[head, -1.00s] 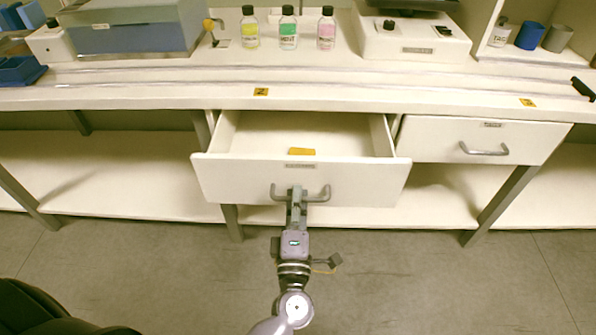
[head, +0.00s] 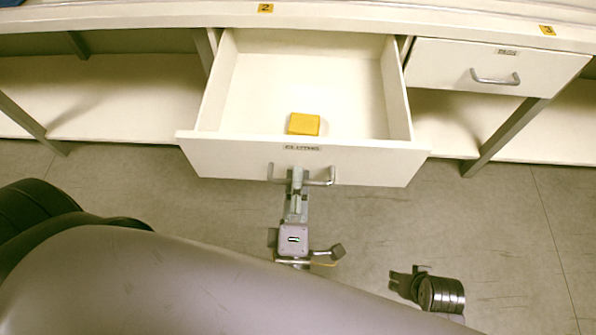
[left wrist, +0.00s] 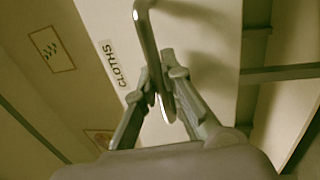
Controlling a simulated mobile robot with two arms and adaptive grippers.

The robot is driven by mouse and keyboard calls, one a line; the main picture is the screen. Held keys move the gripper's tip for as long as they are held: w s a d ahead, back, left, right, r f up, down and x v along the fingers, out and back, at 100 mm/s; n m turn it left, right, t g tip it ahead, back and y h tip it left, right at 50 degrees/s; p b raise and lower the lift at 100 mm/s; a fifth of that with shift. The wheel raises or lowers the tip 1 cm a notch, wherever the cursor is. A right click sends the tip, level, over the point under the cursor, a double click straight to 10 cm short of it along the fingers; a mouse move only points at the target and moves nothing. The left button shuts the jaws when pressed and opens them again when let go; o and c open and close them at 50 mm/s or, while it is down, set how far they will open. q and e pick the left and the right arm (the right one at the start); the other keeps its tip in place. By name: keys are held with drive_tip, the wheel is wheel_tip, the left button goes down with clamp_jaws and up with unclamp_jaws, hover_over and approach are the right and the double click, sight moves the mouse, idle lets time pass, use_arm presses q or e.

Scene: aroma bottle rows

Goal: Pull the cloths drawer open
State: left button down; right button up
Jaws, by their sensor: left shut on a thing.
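The cloths drawer (head: 230,160) stands well open below the bench, with its inside visible from above. A folded yellow cloth (head: 304,124) lies inside near the front panel. The drawer's label reads CLOTHS in the left wrist view (left wrist: 114,66). My left gripper (head: 297,182) is shut on the drawer's bar handle (head: 325,183), near the middle of the bar. In the left wrist view the handle (left wrist: 148,45) runs between the two fingers. My right gripper (head: 402,283) is low on the right, over the floor and apart from the drawer; its fingers are too unclear to judge.
A second drawer (head: 450,72) with a bar handle is closed to the right. The bench top (head: 150,17) runs above, with yellow number tags on its edge. A lower shelf (head: 130,100) and bench legs stand behind. My own grey arm link covers the lower left.

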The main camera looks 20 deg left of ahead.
use_arm(q)
drive_tip(key=c, duration=1.7)
unclamp_jaws()
drive_tip(key=v, duration=0.7)
drive_tip(key=shift+s, duration=0.25)
